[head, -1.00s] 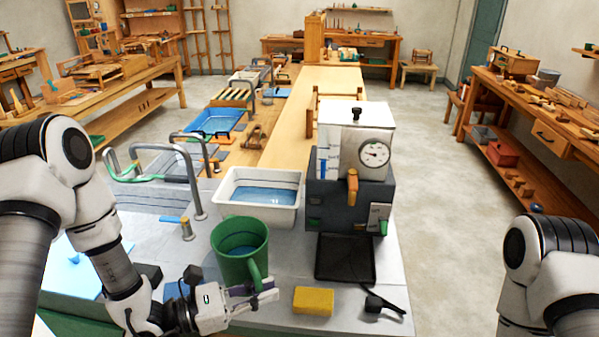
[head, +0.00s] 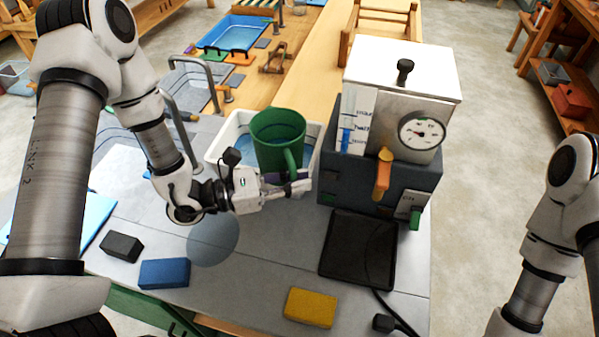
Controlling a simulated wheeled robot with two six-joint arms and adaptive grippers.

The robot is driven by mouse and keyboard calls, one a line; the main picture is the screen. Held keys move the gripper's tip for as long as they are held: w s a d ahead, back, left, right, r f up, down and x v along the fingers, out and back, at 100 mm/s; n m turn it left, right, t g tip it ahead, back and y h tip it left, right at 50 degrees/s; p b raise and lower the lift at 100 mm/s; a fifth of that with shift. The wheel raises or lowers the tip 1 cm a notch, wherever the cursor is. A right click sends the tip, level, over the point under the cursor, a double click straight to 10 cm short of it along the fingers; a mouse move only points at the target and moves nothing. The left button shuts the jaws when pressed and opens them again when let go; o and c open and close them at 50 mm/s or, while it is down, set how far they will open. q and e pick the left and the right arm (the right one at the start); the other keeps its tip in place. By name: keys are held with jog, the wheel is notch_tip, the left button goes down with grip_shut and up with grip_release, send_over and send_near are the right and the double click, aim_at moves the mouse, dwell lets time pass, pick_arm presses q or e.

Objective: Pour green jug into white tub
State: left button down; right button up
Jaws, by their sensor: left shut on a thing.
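The green jug (head: 277,138) is upright, with its handle toward me and some bluish liquid visible inside. My left gripper (head: 292,184) is shut on the jug's handle. The jug appears in front of and over the white tub (head: 216,150), hiding much of it. The tub holds bluish water, seen to the left of the jug. Whether the jug touches the tub's rim, I cannot tell. My right arm shows at the right edge, but its gripper is out of view.
The boiler with a dial (head: 400,125) stands right of the tub, with a black drip tray (head: 358,250) before it. A yellow sponge (head: 311,307), blue block (head: 164,273) and dark block (head: 122,247) lie on the grey counter. The sink and tap (head: 195,85) are at left.

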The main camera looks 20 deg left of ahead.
aim_at(293, 160)
pick_arm(q)
jog(key=shift+r, duration=0.2)
jog(key=shift+w+a+r+n+p, duration=0.3)
jog(key=shift+w+n+p, duration=0.2)
jog(key=shift+p, duration=0.2)
jog(key=shift+w+a+r+n+p, duration=0.15)
jog(key=shift+w+a+n+p, duration=0.3)
jog(key=shift+p, duration=0.2)
jog(key=shift+r+n+p, duration=0.9)
jog(key=shift+n+p, duration=0.15)
jog(key=shift+p, duration=0.4)
jog(key=shift+r, duration=0.1)
jog(key=shift+r+n+p, duration=0.5)
jog(key=shift+r+n, duration=0.2)
jog(key=shift+r, duration=0.4)
